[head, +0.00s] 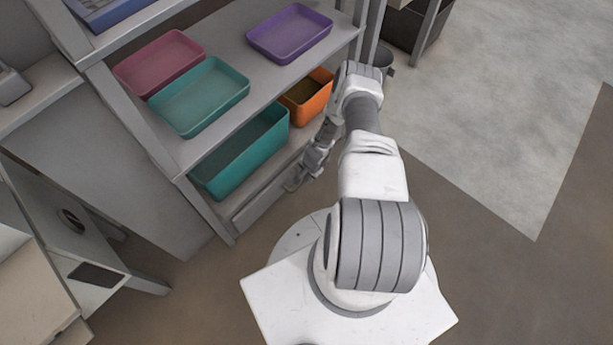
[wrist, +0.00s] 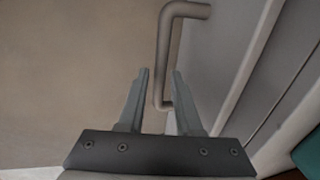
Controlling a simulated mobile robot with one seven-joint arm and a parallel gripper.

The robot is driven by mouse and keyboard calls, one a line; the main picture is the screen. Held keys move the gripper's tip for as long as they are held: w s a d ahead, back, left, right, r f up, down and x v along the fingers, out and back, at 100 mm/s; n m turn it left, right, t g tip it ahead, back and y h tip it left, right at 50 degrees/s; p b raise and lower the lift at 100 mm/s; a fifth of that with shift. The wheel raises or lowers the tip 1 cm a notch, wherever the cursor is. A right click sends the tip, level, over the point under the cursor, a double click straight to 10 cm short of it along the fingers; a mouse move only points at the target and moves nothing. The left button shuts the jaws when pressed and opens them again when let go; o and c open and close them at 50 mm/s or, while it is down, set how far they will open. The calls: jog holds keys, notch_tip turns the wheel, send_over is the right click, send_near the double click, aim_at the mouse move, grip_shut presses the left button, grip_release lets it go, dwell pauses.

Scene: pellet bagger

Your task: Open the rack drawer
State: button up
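The rack (head: 188,160) stands left of my arm in the head view. Its drawer front (head: 262,203) is low down, below the bottom shelf, and looks about flush with the rack. The grey bar handle (wrist: 163,55) stands out from the light drawer front (wrist: 218,50) in the wrist view. My gripper (wrist: 160,72) is open, with a finger on each side of the handle bar's lower part. I cannot tell how deep the bar sits between the fingers. In the head view my gripper (head: 293,185) is small and low beside the drawer front.
The rack shelves hold a teal tray (head: 200,97), a pink tray (head: 160,63), a purple tray (head: 290,33), a deep teal bin (head: 240,150) and an orange bin (head: 306,98). A grey machine (head: 70,225) stands at left. Open floor (head: 480,230) lies at right.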

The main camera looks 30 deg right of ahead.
grip_shut()
dwell(1.1)
